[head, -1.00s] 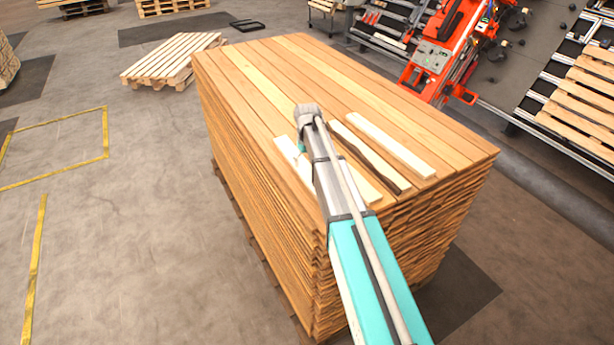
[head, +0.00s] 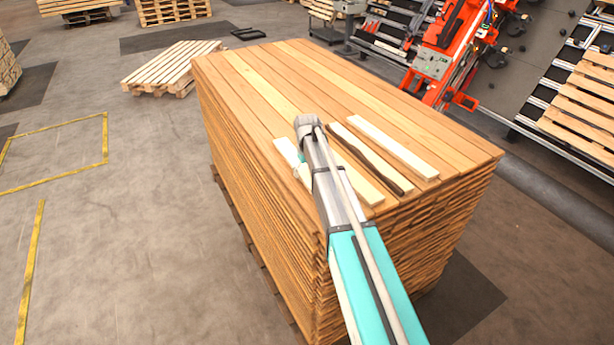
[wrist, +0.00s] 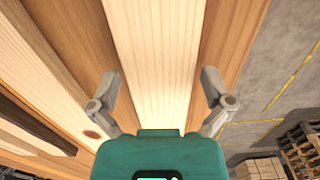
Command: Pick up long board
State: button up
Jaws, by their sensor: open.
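A tall stack of long wooden boards (head: 265,215) stands in the middle of the head view, with long planks forming its top. Several shorter loose pieces lie on top: a pale one (head: 395,148), a dark-edged one (head: 368,158) and pale wood partly hidden by my arm. In the wrist view my gripper (wrist: 160,76) is open above the top layer, its fingers on either side of a pale board (wrist: 155,45). Nothing is held. I cannot tell whether the fingertips touch wood.
A low pallet stack (head: 172,65) stands behind on the left. An orange machine (head: 440,60) and a rack with a slatted pallet (head: 580,110) stand at the right. Open concrete floor (head: 130,230) lies left of the stack, with yellow floor lines.

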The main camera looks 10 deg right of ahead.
jog(key=c, duration=1.1)
jog(key=shift+o, duration=0.2)
jog(key=shift+r, duration=0.2)
notch_tip(320, 180, up, 2)
jog(key=p, duration=0.2)
jog(key=shift+r+p, duration=0.15)
jog(key=shift+p, duration=0.2)
jog(key=s+r+p, duration=0.1)
jog(key=r+p, duration=0.1)
jog(key=s+r+p, duration=0.4)
jog(key=shift+d+r+p, duration=0.3)
jog(key=shift+r+p, duration=0.05)
jog(key=shift+p, duration=0.05)
jog(key=s+d+r+p, duration=0.1)
jog(key=s+r+p, duration=0.2)
jog(key=s, duration=0.6)
jog(key=shift+r+p, duration=0.3)
jog(key=shift+w+d, duration=0.1)
